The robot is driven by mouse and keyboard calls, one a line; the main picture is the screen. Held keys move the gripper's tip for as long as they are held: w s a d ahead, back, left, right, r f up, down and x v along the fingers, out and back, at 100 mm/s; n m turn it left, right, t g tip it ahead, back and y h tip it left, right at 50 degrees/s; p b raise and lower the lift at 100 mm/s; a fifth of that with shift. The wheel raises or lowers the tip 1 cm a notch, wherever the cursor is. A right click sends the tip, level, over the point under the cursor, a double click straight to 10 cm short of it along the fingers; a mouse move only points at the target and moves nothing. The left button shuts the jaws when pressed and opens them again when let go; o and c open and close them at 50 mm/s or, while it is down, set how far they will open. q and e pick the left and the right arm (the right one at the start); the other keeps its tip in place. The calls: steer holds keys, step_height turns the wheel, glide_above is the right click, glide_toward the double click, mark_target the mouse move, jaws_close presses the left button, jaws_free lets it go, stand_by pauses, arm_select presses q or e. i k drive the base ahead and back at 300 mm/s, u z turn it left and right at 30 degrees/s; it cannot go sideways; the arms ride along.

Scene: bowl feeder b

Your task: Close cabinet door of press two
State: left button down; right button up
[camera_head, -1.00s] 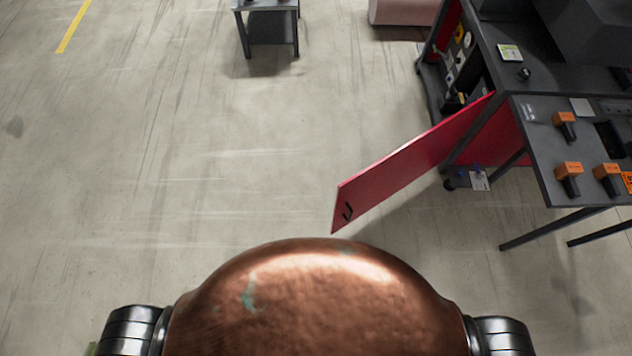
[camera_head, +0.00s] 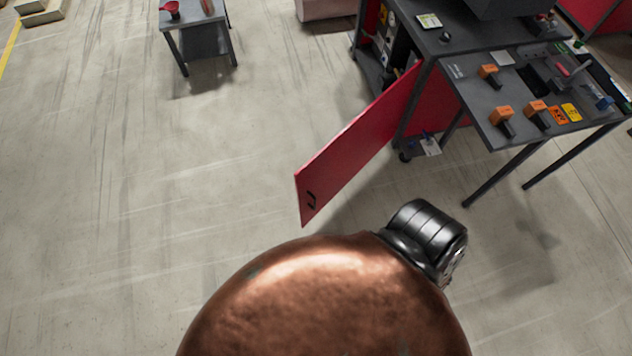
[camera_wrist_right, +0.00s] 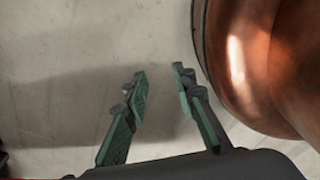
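The red cabinet door (camera_head: 352,143) stands wide open in the head view, swung out from the dark press cabinet (camera_head: 405,62) at the upper right. A small black handle (camera_head: 311,200) sits near the door's free edge, which points toward me. The cabinet's inside is partly visible beside the hinge side. My right gripper (camera_wrist_right: 158,80) shows in the right wrist view with its two green-grey fingers apart and nothing between them, over bare floor. It is away from the door. My left gripper is in neither view.
A grey side table (camera_head: 492,98) with orange-topped tools (camera_head: 502,115) adjoins the cabinet, its legs slanting toward the right. A small dark table (camera_head: 197,42) stands at the back left. The concrete floor left of the door and in front of it is clear.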

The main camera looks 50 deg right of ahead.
mark_target(326, 172)
steer(key=k, duration=0.75)
steer(key=z, duration=1)
steer(key=i, duration=0.5)
steer(key=z, duration=0.05)
